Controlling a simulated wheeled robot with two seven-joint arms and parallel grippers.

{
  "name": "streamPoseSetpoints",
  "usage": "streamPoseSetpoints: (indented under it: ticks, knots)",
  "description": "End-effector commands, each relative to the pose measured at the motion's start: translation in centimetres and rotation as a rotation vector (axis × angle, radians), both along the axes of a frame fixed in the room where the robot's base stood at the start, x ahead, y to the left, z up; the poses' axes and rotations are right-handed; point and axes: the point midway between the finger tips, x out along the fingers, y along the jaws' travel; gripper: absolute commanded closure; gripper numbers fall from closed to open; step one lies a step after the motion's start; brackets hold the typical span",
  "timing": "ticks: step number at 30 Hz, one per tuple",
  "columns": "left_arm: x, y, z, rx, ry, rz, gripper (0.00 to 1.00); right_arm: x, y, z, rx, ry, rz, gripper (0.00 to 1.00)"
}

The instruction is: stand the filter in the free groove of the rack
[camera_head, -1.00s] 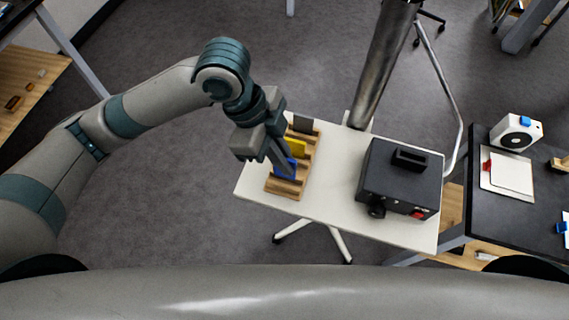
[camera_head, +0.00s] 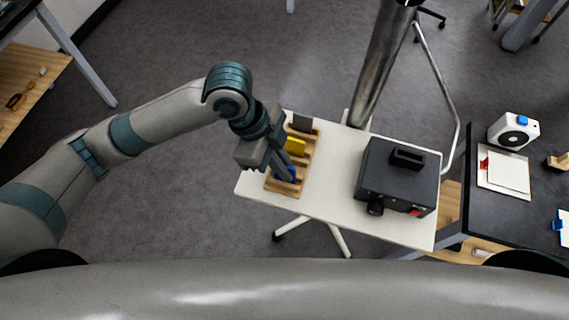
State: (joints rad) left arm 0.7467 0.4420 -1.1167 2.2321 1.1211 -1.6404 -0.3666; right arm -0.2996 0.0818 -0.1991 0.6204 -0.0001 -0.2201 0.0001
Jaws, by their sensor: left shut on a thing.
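The wooden rack (camera_head: 304,160) stands at the left end of the white table, its grooves one behind another. A dark grey filter (camera_head: 302,123) stands in the rear of it and a yellow filter (camera_head: 296,145) nearer the middle. My left gripper (camera_head: 288,176) is over the front part of the rack, pointing down, shut on a blue filter (camera_head: 292,173). The fingers hide most of the blue filter, so I cannot tell whether its lower edge sits in a groove. My right gripper is out of view.
A black box-shaped device (camera_head: 398,176) with a knob stands on the white table (camera_head: 330,190), right of the rack. Bare tabletop lies between them. A metal post (camera_head: 382,68) rises behind. A dark desk (camera_head: 500,215) with several items stands at the right.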

Motion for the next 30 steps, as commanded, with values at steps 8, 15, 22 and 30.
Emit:
streamPoseSetpoints:
  ticks: [8,15,22,30]
  knots:
    - [0.0,0.0,-0.2,0.000,0.000,0.000,0.76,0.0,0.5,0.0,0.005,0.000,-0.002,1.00]
    - [0.0,0.0,-0.2,0.000,0.000,0.000,0.76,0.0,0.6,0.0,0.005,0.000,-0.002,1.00]
    - [0.2,0.1,0.5,-0.001,-0.004,0.001,0.76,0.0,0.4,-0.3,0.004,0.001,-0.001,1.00]
    - [0.7,1.4,3.6,-0.002,-0.007,0.000,0.76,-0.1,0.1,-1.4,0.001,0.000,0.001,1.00]
